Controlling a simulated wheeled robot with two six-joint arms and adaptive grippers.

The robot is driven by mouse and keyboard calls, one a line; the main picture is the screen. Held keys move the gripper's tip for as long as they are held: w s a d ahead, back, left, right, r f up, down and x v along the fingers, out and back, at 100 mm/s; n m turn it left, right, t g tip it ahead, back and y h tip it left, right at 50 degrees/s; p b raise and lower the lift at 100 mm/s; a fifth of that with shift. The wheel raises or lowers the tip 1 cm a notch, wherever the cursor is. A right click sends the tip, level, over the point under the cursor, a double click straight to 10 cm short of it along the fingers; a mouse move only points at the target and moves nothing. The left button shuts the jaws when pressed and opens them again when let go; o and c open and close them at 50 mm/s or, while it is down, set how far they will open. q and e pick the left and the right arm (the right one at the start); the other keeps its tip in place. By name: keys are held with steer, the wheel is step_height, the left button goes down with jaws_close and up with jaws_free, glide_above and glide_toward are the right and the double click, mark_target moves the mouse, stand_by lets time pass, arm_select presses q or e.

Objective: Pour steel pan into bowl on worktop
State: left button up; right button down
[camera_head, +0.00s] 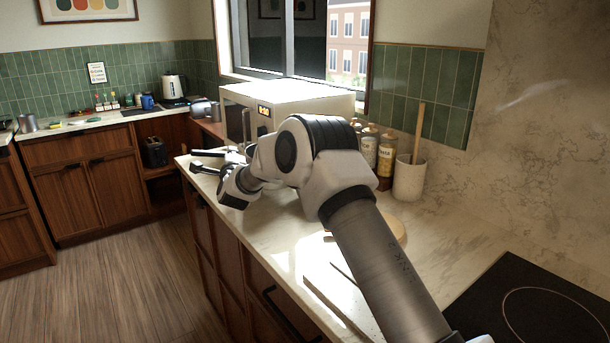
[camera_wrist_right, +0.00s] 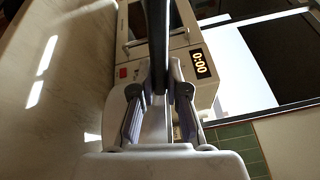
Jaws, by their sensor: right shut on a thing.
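My right gripper (camera_head: 212,168) is low over the far end of the worktop (camera_head: 262,232), in front of the microwave. In the right wrist view its fingers (camera_wrist_right: 158,92) are shut on a dark, narrow bar (camera_wrist_right: 158,40), which looks like the steel pan's handle. The bar runs away from the gripper toward the top edge. The pan's body cannot be made out clearly; my right arm hides part of that area in the head view. I cannot make out the bowl for certain. My left gripper is not in view.
The white microwave (camera_head: 285,98) stands close behind my gripper. Lidded jars (camera_head: 386,158) and a pale crock with a wooden utensil (camera_head: 409,180) stand against the wall. A black hob (camera_head: 550,308) is at the near right. A round board (camera_head: 397,228) is partly hidden by my arm.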

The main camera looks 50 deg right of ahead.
steer(key=shift+w+a+f+n+p, duration=0.2)
steer(key=shift+w+a+n+p, duration=0.15)
steer(key=shift+n+p, duration=0.2)
steer(key=shift+w+f+n, duration=0.2)
steer(key=shift+f+n, duration=0.05)
steer(key=shift+f, duration=0.05)
steer(key=shift+r+p, duration=0.7)
steer(key=shift+r, duration=1.4)
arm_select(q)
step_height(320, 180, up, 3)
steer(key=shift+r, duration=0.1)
arm_select(e)
steer(key=shift+f, duration=0.1)
